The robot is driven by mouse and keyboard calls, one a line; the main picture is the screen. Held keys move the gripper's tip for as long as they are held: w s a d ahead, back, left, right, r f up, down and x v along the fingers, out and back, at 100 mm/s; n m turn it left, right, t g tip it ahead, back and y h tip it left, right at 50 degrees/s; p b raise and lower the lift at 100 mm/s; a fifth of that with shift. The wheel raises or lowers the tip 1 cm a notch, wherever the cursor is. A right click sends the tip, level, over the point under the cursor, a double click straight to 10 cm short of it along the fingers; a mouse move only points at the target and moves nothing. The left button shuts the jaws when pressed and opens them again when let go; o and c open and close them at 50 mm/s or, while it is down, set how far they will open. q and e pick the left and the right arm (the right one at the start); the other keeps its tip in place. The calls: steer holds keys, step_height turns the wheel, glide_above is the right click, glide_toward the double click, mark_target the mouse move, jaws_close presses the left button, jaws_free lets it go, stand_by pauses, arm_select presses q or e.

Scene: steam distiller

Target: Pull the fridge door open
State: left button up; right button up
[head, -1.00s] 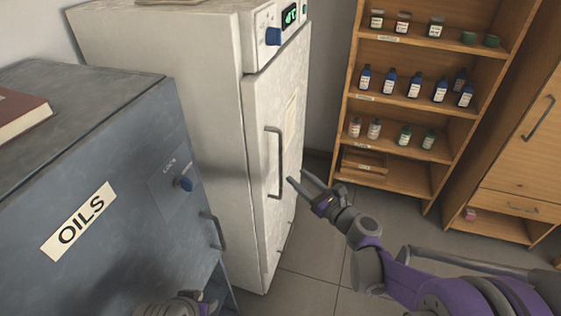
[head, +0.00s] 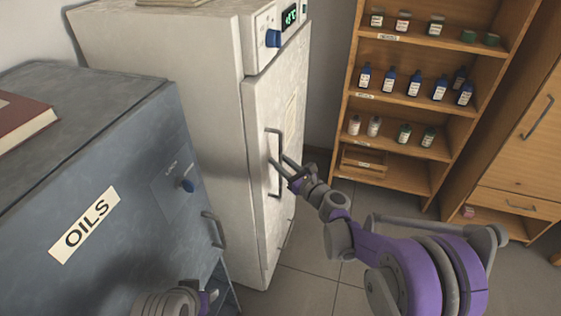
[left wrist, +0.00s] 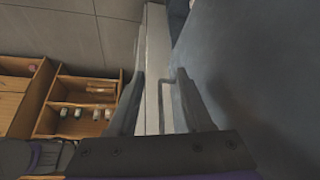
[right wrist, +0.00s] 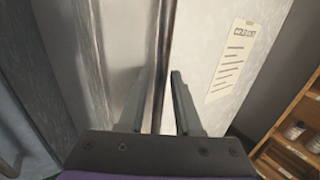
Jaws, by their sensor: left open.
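The white fridge (head: 165,75) stands behind the blue-grey cabinet, and its door (head: 262,225) looks shut. The door carries a vertical grey bar handle (head: 280,150). My right gripper (head: 277,163) is at the handle with its fingers spread. In the right wrist view the handle bar (right wrist: 163,65) runs between the two open fingers (right wrist: 158,75), with a gap at the right finger. My left gripper (left wrist: 159,78) is open and empty low beside the blue-grey cabinet; its fingers show in the left wrist view, and its fingertips are hard to make out in the head view.
The blue-grey OILS cabinet (head: 130,170) is at left, with a handle (head: 214,230) and a red book (head: 25,122) on top. A wooden shelf (head: 395,185) with bottles stands at right. Tiled floor (head: 310,255) is free before the fridge.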

jaws_close()
stand_by(1.1)
